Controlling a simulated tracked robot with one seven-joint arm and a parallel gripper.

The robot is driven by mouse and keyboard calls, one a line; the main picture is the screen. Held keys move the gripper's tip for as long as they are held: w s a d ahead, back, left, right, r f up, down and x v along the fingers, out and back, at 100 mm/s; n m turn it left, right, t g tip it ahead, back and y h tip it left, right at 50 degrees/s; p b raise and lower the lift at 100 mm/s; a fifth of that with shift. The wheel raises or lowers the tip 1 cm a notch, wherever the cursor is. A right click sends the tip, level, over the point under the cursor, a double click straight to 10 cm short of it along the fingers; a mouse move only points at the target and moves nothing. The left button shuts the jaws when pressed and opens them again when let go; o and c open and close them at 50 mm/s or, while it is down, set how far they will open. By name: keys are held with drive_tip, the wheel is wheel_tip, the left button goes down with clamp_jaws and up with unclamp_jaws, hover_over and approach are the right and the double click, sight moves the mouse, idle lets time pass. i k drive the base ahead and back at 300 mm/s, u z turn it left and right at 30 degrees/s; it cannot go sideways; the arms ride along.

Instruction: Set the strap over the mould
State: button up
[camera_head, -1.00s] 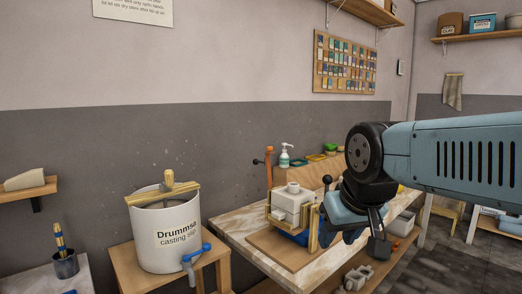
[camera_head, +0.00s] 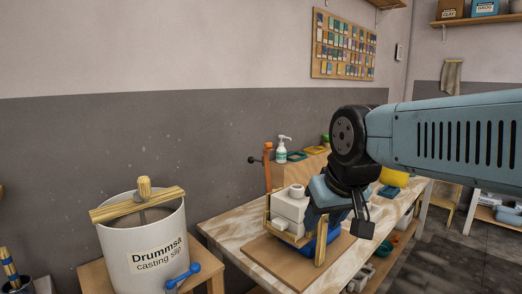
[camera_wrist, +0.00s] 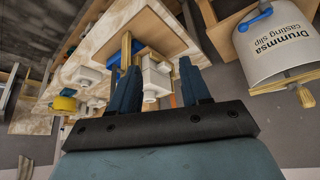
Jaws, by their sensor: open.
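The white block-shaped mould (camera_head: 288,211) sits in a yellowish wooden frame (camera_head: 320,250) on a wooden board (camera_head: 272,258) on the workbench. In the wrist view the mould (camera_wrist: 155,82) shows between and beyond my fingers. My gripper (camera_head: 335,208) is at the mould's right side in the head view, partly hiding it. In the wrist view my gripper (camera_wrist: 158,78) is open with nothing visibly held. A blue piece (camera_head: 326,239) lies low beside the frame; I cannot tell whether it is the strap. No other strap is clear.
A white casting slip bucket (camera_head: 145,240) with a blue tap (camera_head: 183,277) stands on a stool at the left. A pump bottle (camera_head: 282,153) stands behind the mould. A yellow object (camera_head: 395,177) is beyond my arm.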

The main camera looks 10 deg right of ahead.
sight(265, 159)
drive_tip(key=k, duration=1.3)
drive_tip(key=u, duration=0.3)
drive_tip(key=i, duration=1.75)
drive_tip(key=z, duration=0.55)
